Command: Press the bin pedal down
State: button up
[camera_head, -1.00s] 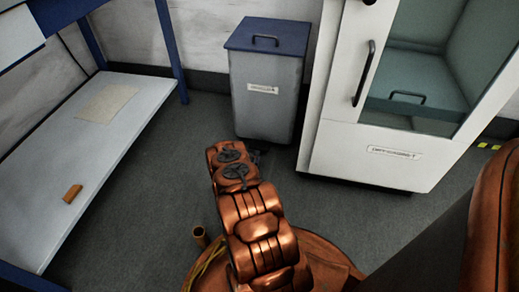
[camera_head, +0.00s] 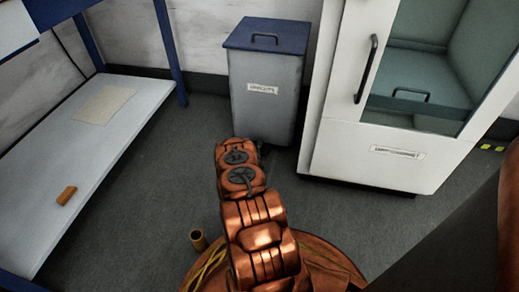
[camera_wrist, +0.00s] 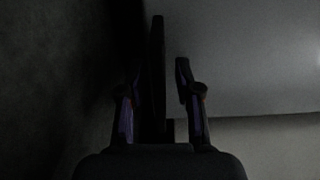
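The bin is grey with a blue lid and a handle on top, and its lid is shut. It stands against the wall in the head view (camera_head: 266,92). My arm reaches toward the foot of the bin and hides most of the low front there. A small dark part shows at the bin's base, but I cannot tell whether it is pedal or gripper. In the dark wrist view, my gripper (camera_wrist: 160,78) has its two fingers apart. A dark upright bar (camera_wrist: 158,50), possibly the pedal, shows between or beyond them; contact is unclear.
A white cabinet (camera_head: 345,150) with a glass door stands close to the right of the bin. A low bench (camera_head: 110,140) is at the left, with a sheet (camera_head: 104,103) and a small brown block (camera_head: 66,195) on it. Floor between bench and bin is clear.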

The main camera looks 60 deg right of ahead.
grip_shut()
